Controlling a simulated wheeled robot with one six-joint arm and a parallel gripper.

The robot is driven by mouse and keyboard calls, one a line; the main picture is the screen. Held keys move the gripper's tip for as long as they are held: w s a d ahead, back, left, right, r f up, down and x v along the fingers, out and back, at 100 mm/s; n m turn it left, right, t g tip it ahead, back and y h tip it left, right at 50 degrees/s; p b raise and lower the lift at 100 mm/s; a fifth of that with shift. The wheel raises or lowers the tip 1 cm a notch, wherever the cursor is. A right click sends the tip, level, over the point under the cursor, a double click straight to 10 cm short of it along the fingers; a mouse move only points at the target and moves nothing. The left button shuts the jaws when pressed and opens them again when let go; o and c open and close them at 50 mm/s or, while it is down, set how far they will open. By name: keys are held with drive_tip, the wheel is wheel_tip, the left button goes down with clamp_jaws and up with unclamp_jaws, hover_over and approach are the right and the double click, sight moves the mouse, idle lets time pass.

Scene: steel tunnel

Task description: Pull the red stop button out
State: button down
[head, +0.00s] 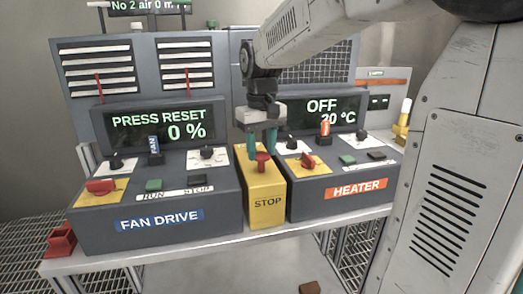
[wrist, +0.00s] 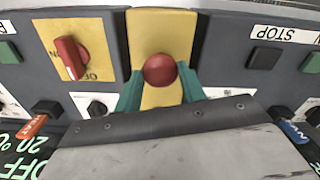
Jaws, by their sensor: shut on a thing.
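The red stop button (head: 262,160) stands on top of the yellow STOP box (head: 268,206), between the FAN DRIVE and HEATER consoles. My gripper (head: 262,148) points down at it from above, with green fingers on either side of the button. In the wrist view the round red button (wrist: 160,70) shows between the two green fingertips (wrist: 160,88), over the yellow top. The fingers are shut on the button. The fan display (head: 160,122) reads PRESS RESET and 0 %.
The heater display (head: 322,114) reads OFF and 20 °C. A red block-like object (head: 61,242) sits at the bench's left end. A brown block (head: 309,288) lies on the floor.

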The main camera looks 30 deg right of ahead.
sight(262, 154)
drive_tip(key=c, duration=0.8)
unclamp_jaws()
drive_tip(key=shift+r, duration=0.2)
drive_tip(key=shift+c, duration=0.2)
wheel_tip(262, 154, up, 8)
drive_tip(key=shift+f, duration=0.1)
drive_tip(key=shift+f, duration=0.25)
drive_tip(key=s+a+f, duration=0.2)
drive_tip(key=s+f, duration=0.1)
drive_tip(key=s, duration=0.5)
drive_tip(key=s+a+f+t, duration=0.1)
drive_tip(key=s+f, duration=0.3)
drive_tip(key=s, duration=0.4)
drive_tip(key=s+a+f, duration=0.3)
drive_tip(key=s, duration=0.5)
drive_tip(key=shift+a+f+n, duration=0.3)
drive_tip(key=shift+a+f, duration=0.1)
